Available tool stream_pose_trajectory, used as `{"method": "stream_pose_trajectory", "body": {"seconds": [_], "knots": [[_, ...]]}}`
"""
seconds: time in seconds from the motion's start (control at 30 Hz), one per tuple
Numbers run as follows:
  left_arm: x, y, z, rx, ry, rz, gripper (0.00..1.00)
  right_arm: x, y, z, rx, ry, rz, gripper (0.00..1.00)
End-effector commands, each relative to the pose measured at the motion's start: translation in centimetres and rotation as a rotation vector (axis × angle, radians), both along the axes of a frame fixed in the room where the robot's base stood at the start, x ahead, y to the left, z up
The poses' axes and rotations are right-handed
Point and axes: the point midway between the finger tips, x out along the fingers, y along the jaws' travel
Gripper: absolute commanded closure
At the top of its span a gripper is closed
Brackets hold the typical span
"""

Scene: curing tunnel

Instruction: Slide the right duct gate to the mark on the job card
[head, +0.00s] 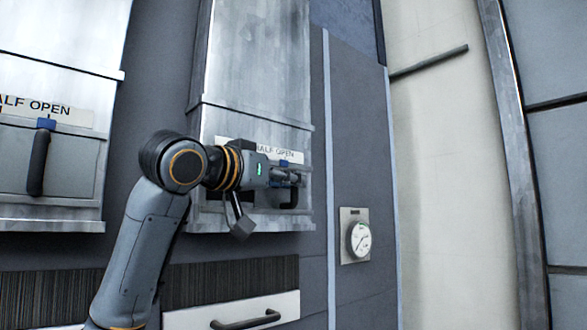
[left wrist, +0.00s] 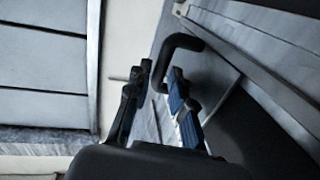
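The right duct gate (head: 265,222) is a grey metal plate low on the right duct, with a black handle (head: 288,200). A blue pointer tab (head: 284,163) on it sits by a label strip (head: 290,155) partly hidden by my arm, with "HALF OPEN" readable. My left gripper (head: 292,178) is at this handle. In the left wrist view, the bent black handle (left wrist: 184,42) reaches down between the two fingers of my left gripper (left wrist: 162,72). The fingers look apart around it, without a clear grip. My right gripper is not in view. I see no job card.
A left duct gate (head: 60,185) with its own handle (head: 39,160) and "HALF OPEN" label (head: 45,112) is at the left. A round gauge (head: 360,239) is at the right. A drawer-like panel with a dark pull (head: 246,321) lies below.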

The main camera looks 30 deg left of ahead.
Motion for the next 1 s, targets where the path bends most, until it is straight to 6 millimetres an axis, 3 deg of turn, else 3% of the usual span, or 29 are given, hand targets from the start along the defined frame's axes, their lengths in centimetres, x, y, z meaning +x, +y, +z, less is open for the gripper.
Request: {"method": "stream_pose_trajectory", "body": {"seconds": [0.2,0.47,0.5,0.6,0.87,1.0], "knots": [[1.7,-0.2,0.1,0.000,-0.001,0.001,0.78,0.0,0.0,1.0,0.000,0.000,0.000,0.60],[1.8,-0.2,0.0,0.000,-0.001,0.001,0.78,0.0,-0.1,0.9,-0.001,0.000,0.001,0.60],[1.8,-0.2,0.0,0.000,-0.001,0.001,0.80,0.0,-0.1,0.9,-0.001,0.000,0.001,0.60],[1.8,-0.3,0.0,0.000,-0.001,0.000,1.00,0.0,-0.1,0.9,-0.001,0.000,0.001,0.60],[1.8,-0.2,0.0,0.000,-0.001,0.000,1.00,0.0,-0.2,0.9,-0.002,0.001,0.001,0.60],[2.8,-0.7,-0.1,-0.002,0.000,-0.003,1.00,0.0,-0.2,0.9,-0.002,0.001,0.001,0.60]]}}
